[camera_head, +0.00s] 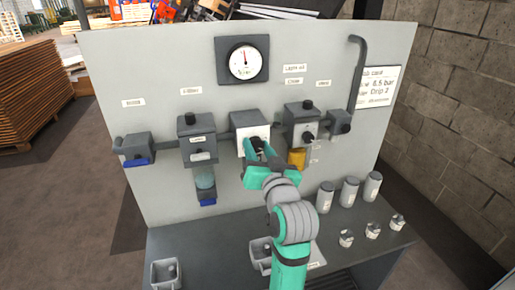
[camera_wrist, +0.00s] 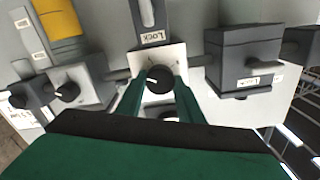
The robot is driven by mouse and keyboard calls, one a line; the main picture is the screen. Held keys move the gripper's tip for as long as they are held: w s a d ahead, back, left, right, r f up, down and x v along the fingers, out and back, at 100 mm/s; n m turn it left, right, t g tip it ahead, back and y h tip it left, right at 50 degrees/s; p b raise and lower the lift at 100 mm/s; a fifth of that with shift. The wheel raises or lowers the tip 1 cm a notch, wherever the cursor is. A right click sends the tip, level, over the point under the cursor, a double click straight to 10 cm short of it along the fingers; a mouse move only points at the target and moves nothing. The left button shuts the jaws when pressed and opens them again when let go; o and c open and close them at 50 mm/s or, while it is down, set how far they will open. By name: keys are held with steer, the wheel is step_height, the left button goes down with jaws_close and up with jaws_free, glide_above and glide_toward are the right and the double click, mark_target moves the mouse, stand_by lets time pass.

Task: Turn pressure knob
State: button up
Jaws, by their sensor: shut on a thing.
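The pressure knob (camera_wrist: 160,78) is a round black knob with a white mark, on the white face of the middle grey unit (camera_head: 240,120) on the panel. My green gripper (camera_wrist: 159,84) is shut on this knob, one finger on each side. In the head view my gripper (camera_head: 259,150) reaches up to the unit from below and hides most of the knob. The round pressure gauge (camera_head: 244,61) is above the unit, its needle near upright. A label reading "Lock" (camera_wrist: 153,37) shows beside the knob in the wrist view.
Other grey units flank the middle one: a filter-like unit (camera_head: 197,130) with a clear bowl at left, and a knobbed unit (camera_head: 300,115) with a yellow bowl at right. Several grey canisters (camera_head: 325,196) stand on the bench right. A sign (camera_head: 376,87) mentions 6.5 bar.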

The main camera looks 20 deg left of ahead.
stand_by(0.4)
steer(key=o, duration=1.1)
steer(key=v, duration=1.1)
steer(key=s+d+f+m+t+h, duration=0.1)
steer(key=s+d+f+m+h, duration=0.25)
steer(key=f, duration=0.95)
steer(key=s+d+f+m+h, duration=0.25)
steer(key=s+d+f, duration=0.25)
steer(key=f, duration=0.8)
steer(key=s+d+f+n+h, duration=0.1)
steer(key=s+f, duration=0.2)
steer(key=s, duration=0.6)
steer(key=s+d+f+n+h, duration=0.1)
steer(key=s+d+f, duration=0.1)
steer(key=s, duration=0.7)
steer(key=s+d+f+h, duration=0.2)
steer(key=s+f, duration=0.2)
steer(key=s, duration=0.5)
steer(key=shift+s+f+n+g, duration=0.25)
steer(key=shift+s+n+g, duration=0.05)
steer(key=shift+n, duration=0.1)
